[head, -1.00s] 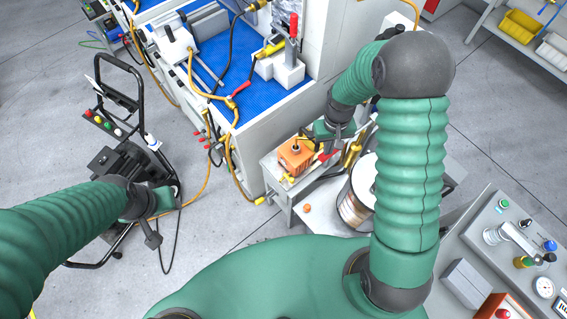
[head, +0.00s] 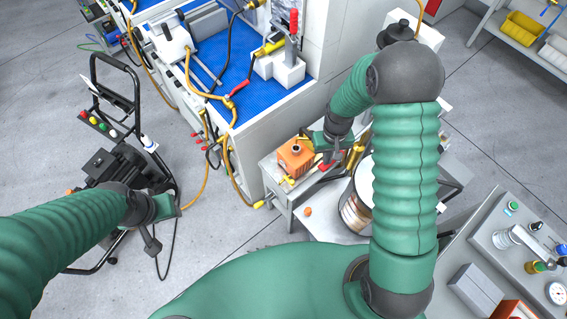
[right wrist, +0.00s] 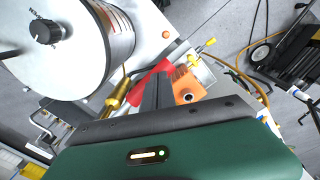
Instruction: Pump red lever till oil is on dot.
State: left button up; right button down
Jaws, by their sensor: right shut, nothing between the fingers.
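The orange pump body (head: 296,157) sits on a small grey bench; it also shows in the right wrist view (right wrist: 187,87). The red lever (head: 327,166) is beside it, partly hidden by my right gripper (head: 322,150). In the right wrist view the red lever (right wrist: 147,84) lies right against the dark shut fingers of my right gripper (right wrist: 158,92), with nothing between them. I cannot tell whether they touch. My left gripper (head: 168,206) hangs at the left, away from the pump; its jaws are unclear. I cannot make out the oil level or the dot.
A white-topped drum (head: 355,208) stands close to the right of the pump, with brass fittings (head: 354,157) between. A blue-topped workbench (head: 228,70) is behind, and a black wheeled cart (head: 110,160) at the left. A control panel (head: 510,245) is at the lower right.

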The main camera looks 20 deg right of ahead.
pick_arm(q)
jog(key=w+p+v, duration=0.2)
jog(key=p+v, duration=0.6)
jog(key=v, duration=0.1)
jog(key=shift+r+p, duration=0.2)
jog(key=shift+p, duration=0.1)
pick_arm(e)
notch_tip(320, 180, up, 11)
jog(key=shift+r, duration=0.15)
pick_arm(q)
jog(key=s+b+x, duration=0.2)
jog(key=b+x, duration=0.6)
jog(key=b, duration=0.1)
pick_arm(e)
notch_tip(320, 180, down, 12)
jog(key=shift+r, duration=0.1)
pick_arm(q)
jog(key=w+p+v, duration=0.2)
jog(key=p+v, duration=0.7)
jog(key=p, duration=0.1)
jog(key=shift+r, duration=0.2)
pick_arm(e)
notch_tip(320, 180, up, 12)
pick_arm(q)
jog(key=shift+w, duration=0.1)
